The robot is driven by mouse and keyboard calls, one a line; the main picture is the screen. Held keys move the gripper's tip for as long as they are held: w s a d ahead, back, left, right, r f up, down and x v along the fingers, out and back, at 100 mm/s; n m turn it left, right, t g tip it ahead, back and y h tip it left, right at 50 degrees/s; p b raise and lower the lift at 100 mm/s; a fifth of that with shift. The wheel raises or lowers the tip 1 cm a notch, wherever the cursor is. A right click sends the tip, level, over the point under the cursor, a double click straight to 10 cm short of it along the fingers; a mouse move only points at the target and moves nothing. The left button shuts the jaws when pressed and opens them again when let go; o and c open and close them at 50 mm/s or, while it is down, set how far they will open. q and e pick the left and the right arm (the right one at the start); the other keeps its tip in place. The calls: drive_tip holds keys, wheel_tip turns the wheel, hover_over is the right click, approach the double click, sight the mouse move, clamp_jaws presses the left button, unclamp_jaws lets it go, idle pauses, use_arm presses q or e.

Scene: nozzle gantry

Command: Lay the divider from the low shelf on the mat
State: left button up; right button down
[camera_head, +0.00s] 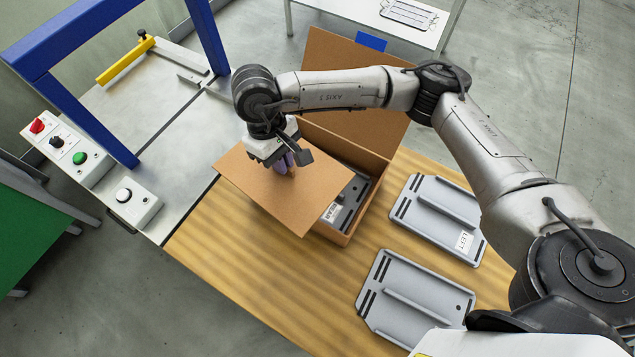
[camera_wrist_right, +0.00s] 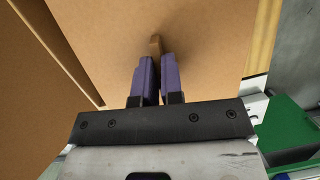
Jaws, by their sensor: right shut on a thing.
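The divider (camera_head: 285,200) is a flat brown sheet with a small raised tab, visible in the right wrist view (camera_wrist_right: 155,42). My right gripper (camera_head: 288,163) has its purple fingers (camera_wrist_right: 155,75) shut on this tab. The sheet is over the left part of an open brown box (camera_head: 362,160), hiding part of its opening. I cannot tell whether the sheet touches the box. I cannot clearly identify the mat; a green surface (camera_head: 35,240) shows at the far left. I cannot tell which surface is the low shelf. My left gripper is out of view.
The box holds dark grey parts (camera_head: 348,198). Two grey plates (camera_head: 415,300), (camera_head: 440,215) lie on the wood-patterned table (camera_head: 260,270). A blue gantry frame (camera_head: 85,110) and a button panel (camera_head: 68,148) stand left. A white table (camera_head: 350,12) is behind.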

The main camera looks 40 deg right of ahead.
sight(313, 149)
drive_tip(key=shift+n+h, duration=0.4)
drive_tip(key=shift+n, duration=0.2)
drive_tip(key=d+f, duration=0.1)
drive_tip(key=d, duration=0.1)
drive_tip(key=d+f, duration=0.2)
drive_tip(key=d, duration=0.1)
drive_tip(key=s+d+f+p, duration=0.1)
drive_tip(key=d+f, duration=0.1)
drive_tip(key=d, duration=0.1)
drive_tip(key=x, duration=0.3)
drive_tip(key=w+x, duration=0.1)
drive_tip(key=x, duration=0.2)
drive_tip(key=shift+w+d+f, duration=0.1)
drive_tip(key=shift+w+d, duration=0.05)
drive_tip(key=shift+w, duration=0.05)
drive_tip(key=shift+f+b, duration=0.45)
drive_tip(key=shift+f, duration=1.8)
drive_tip(key=shift+f+b, duration=0.3)
drive_tip(key=shift+b, duration=0.1)
drive_tip(key=c, duration=1.3)
unclamp_jaws()
drive_tip(key=shift+r, duration=0.1)
drive_tip(key=shift+o, duration=0.2)
